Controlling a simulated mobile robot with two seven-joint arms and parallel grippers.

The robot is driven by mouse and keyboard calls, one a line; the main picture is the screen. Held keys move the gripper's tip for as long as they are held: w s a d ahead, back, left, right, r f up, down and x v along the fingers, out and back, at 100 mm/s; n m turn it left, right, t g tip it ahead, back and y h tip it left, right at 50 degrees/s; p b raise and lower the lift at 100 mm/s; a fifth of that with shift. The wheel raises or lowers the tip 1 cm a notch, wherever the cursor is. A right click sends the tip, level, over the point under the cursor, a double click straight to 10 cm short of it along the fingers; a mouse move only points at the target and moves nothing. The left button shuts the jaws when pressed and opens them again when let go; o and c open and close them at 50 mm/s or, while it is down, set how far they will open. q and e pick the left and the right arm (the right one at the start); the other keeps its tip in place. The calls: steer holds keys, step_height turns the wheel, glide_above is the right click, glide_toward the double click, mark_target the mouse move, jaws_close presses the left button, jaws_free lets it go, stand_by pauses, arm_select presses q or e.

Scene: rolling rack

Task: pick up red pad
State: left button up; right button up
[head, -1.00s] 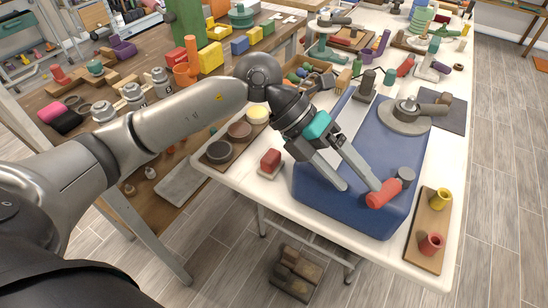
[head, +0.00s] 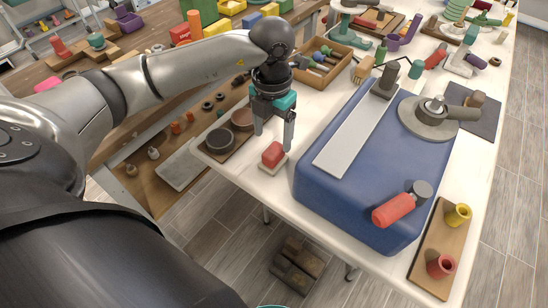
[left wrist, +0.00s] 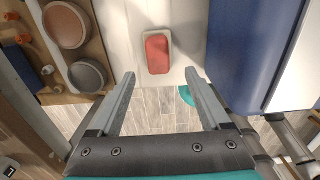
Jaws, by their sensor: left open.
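The red pad (head: 272,154) is a small red block on a pale square base, near the front left edge of the white table, left of the blue box. It also shows in the left wrist view (left wrist: 158,54), at top centre beyond my fingertips. My left gripper (head: 273,139) points down above and just behind the pad in the head view. In the left wrist view it is open and empty (left wrist: 159,76), its fingers spread wider than the pad. The pad is not between the fingers in that view. My right gripper is not in view.
A large blue box (head: 350,195) stands right of the pad, with a red-handled tool (head: 396,208) on top. A wooden tray with round dark dishes (head: 219,140) lies to the left. The white table's front edge (head: 262,187) is close to the pad.

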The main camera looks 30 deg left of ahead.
mark_target(274, 150)
arm_select(q)
steer(key=shift+f, duration=0.7)
steer(key=shift+w+f, duration=0.1)
steer(key=shift+f, duration=0.55)
steer(key=f, duration=0.1)
steer(key=f+b, duration=0.1)
steer(key=f, duration=0.1)
steer(key=shift+w+a+f, duration=0.1)
steer(key=shift+w+f, duration=0.15)
steer(key=shift+f, duration=0.1)
steer(key=shift+f+b, duration=0.3)
steer(key=shift+f, duration=0.15)
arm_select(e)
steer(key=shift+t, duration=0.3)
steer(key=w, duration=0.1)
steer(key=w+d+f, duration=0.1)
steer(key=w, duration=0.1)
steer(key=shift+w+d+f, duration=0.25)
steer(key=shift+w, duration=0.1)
arm_select(q)
steer(key=shift+c, duration=0.2)
steer(key=shift+r, duration=0.1)
jaws_close()
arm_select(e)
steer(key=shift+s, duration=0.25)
